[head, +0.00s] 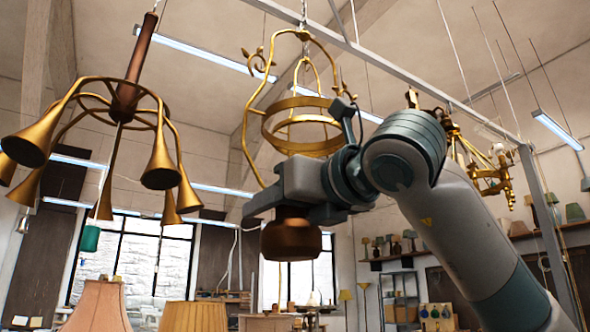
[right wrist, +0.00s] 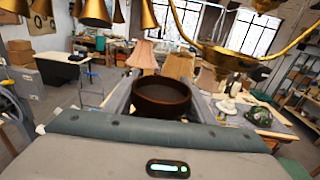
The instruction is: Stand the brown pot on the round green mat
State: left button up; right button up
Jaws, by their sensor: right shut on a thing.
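The brown pot (head: 291,240) is held high in the air in the head view, roughly upright, below my right gripper (head: 293,211). My right gripper is shut on it near its top. In the right wrist view the pot (right wrist: 162,98) shows its dark open mouth between the two grey fingers. The round green mat cannot be made out for sure; a small green patch (right wrist: 293,168) shows at the lower right edge of the right wrist view. My left gripper is in neither view.
A brass chandelier with horn-shaped arms (head: 125,95) hangs at the left. A brass ring lamp frame (head: 300,118) hangs just behind my right gripper. A pink lampshade (head: 98,307) and a yellow one (head: 193,316) stand low. A dark green object (right wrist: 257,116) lies on the table at right.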

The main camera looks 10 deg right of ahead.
jog(key=w+a+f+n+g+y, duration=0.2)
jog(key=w+a+f+y, duration=0.15)
jog(key=f, duration=0.65)
jog(key=w+a+f+n+g+y, duration=0.2)
jog(key=w+f, duration=0.3)
jog(key=f, duration=0.4)
notch_tip(320, 180, down, 20)
jog(key=n+g+y, duration=0.2)
jog(key=s+d+f+m+t+h, duration=0.15)
jog(key=d+f, duration=0.25)
jog(key=f, duration=0.5)
jog(key=s+d+f+t, duration=0.1)
jog(key=s+d+f, duration=0.25)
jog(key=f, duration=0.45)
jog(key=s+d+f+m+t+h, duration=0.1)
jog(key=s+d+f+m+h, duration=0.1)
jog(key=s+d+f, duration=0.3)
jog(key=s+d+f+m+t+h, duration=0.1)
jog(key=s+d+f+t+h, duration=0.1)
jog(key=s+d+f, duration=0.3)
notch_tip(320, 180, down, 4)
jog(key=shift+s+d+f+m, duration=0.2)
jog(key=shift+s+d+m, duration=0.1)
jog(key=shift+d+m, duration=0.05)
jog(key=shift+a, duration=0.1)
